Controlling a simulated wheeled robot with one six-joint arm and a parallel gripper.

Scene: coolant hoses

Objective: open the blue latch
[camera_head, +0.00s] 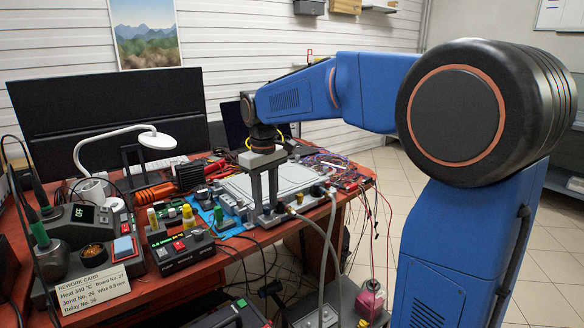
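My gripper (266,208) points straight down at the front edge of a light grey plate or box (235,187) on the bench. Its two grey fingers stand apart with a visible gap, and I see nothing held between them. Dark fittings sit close to the fingertips; whether the fingers touch them I cannot tell. Two grey hoses (328,235) run from fittings at this front edge down toward the floor. I cannot make out the blue latch for certain; it is too small or hidden behind the fingers.
The red-brown bench (190,270) is crowded. A black device with a green display (180,247), small bottles and a blue mat (228,224) lie left of the gripper. Loose wires (340,172) lie to the right. A white lamp (150,138) and a dark monitor (110,105) stand behind.

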